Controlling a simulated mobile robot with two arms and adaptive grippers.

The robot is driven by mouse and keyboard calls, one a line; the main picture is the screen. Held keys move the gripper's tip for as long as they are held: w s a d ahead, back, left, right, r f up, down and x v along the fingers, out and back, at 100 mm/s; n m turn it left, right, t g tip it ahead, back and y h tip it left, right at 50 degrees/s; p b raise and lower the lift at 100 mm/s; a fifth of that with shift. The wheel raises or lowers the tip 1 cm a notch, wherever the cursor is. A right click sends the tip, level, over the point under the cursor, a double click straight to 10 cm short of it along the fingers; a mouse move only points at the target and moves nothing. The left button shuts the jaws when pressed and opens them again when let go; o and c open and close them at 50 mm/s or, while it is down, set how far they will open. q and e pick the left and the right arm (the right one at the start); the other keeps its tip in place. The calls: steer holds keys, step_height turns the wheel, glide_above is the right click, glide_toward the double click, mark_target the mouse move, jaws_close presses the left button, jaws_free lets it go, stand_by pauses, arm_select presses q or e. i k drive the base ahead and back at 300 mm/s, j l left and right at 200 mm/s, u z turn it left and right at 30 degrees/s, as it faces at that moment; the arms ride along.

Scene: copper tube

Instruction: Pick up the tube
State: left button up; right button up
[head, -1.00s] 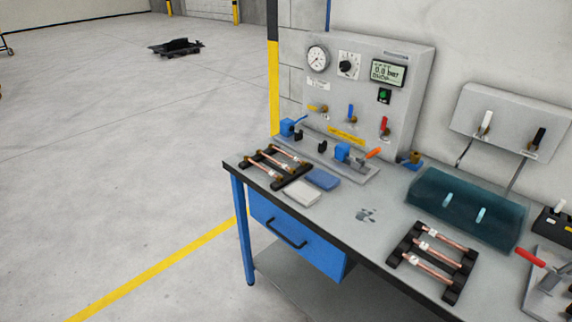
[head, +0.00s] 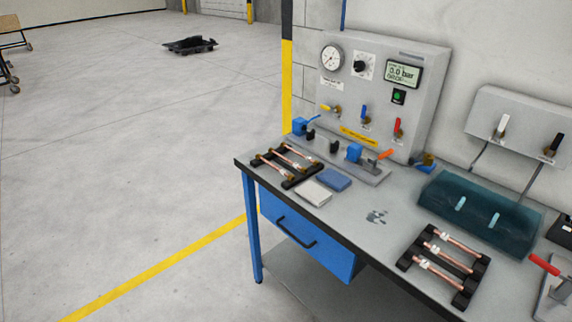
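Several copper tubes lie on two black racks on the grey workbench in the head view. The right rack (head: 470,292) bears three copper tubes, one of them in the middle (head: 447,258), with white labels on them. The left rack (head: 289,184) bears more copper tubes with brass-coloured ends, such as one near its front (head: 270,169). I cannot tell which tube is meant. Neither of my grippers is in view.
The workbench (head: 340,222) has a blue drawer (head: 300,240). A test panel (head: 385,95) with gauge and valves stands behind the left rack. White (head: 313,193) and blue (head: 334,179) cloths lie nearby. A teal translucent tray (head: 480,215) stands behind the right rack.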

mark_target(291, 178)
steer(key=z, duration=3.55)
steer(key=k+j, duration=0.35)
steer(key=k+j+u, duration=0.1)
steer(key=k+j, duration=0.25)
steer(key=j, duration=0.25)
steer(key=k+j, duration=0.7)
steer(key=j, duration=0.25)
steer(key=k+j+u, duration=0.1)
steer(key=k+j, duration=0.25)
steer(key=j, duration=0.15)
